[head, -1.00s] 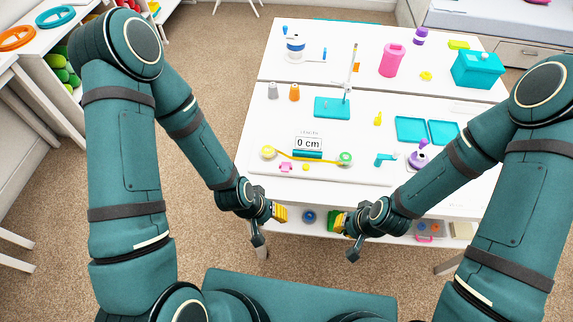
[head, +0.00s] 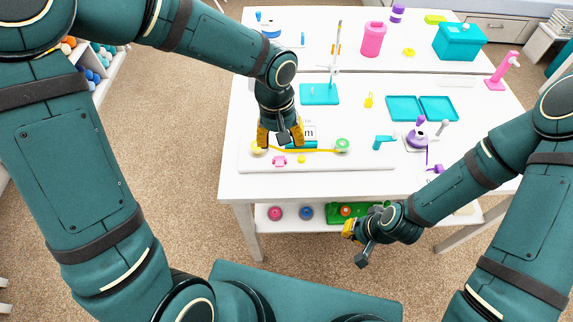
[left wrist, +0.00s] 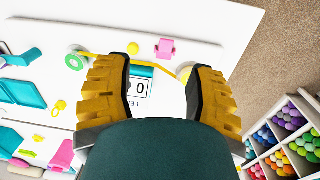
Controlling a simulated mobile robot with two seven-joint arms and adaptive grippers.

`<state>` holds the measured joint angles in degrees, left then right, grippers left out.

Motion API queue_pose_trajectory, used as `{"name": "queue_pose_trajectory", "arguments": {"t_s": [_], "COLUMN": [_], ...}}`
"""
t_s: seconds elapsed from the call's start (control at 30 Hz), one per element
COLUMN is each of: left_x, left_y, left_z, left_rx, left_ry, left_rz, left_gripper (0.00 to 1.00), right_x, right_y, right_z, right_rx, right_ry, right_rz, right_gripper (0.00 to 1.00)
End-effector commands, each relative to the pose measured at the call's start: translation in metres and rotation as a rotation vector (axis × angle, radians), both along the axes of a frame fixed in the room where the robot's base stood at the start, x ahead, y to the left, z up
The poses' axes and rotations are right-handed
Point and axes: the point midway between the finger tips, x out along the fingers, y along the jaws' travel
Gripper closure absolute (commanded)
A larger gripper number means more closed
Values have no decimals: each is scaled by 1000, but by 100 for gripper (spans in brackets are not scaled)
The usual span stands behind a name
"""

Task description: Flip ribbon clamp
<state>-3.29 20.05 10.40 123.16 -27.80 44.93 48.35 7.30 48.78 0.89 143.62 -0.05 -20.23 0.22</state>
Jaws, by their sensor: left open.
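A yellow ribbon (head: 315,151) runs across the white board between a yellow spool (head: 257,148) and a green spool (head: 342,146). A small pink piece (head: 279,161), which may be the clamp, sits on the near side of the ribbon; it also shows in the left wrist view (left wrist: 165,48). A small yellow knob (head: 301,159) is beside it. My left gripper (head: 280,138) points down over the ribbon's left part, open and empty, its fingers apart in the left wrist view (left wrist: 160,66). My right gripper (head: 354,230) hangs off the table's front edge; its jaw opening is unclear.
The length display (left wrist: 137,87) and a teal bar (left wrist: 142,70) lie beside the ribbon, partly hidden by my left gripper in the head view. A teal piece (head: 382,142) and a purple device (head: 417,138) stand to the right. Teal trays (head: 438,107) lie farther back.

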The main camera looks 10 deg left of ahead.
Motion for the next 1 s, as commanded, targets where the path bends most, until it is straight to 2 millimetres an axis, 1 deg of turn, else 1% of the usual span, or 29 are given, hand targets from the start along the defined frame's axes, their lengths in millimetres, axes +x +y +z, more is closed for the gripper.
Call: {"name": "queue_pose_trajectory", "arguments": {"t_s": [0.03, 0.13, 0.2, 0.27, 0.37, 0.8, 0.9, 1.0], "left_x": [2, 2, 2, 2, 2, 1, 1, 1], "left_y": [4, 9, 10, 10, 10, 10, 10, 10], "left_z": [8, 17, 17, 12, -2, -87, -102, -111], "left_rx": [26, 61, 69, 71, 69, 69, 68, 67], "left_ry": [-9, -9, -9, -7, -5, -3, -3, -6], "left_rz": [13, 33, 39, 40, 39, 38, 38, 39], "left_gripper": [45, 45, 45, 45, 45, 45, 45, 45], "right_x": [0, -1, -1, -1, 0, 5, 6, 6], "right_y": [0, 0, 0, 0, 0, -1, -1, -1], "right_z": [-4, -5, -6, -7, -11, -35, -39, -42], "right_rx": [0, 0, 0, 0, 0, -2, -2, -3], "right_ry": [1, 2, 2, 1, 0, -11, -13, -15], "right_rz": [1, 2, 3, 3, 2, -1, -2, -2], "right_gripper": [100, 100, 100, 100, 100, 100, 100, 100]}}
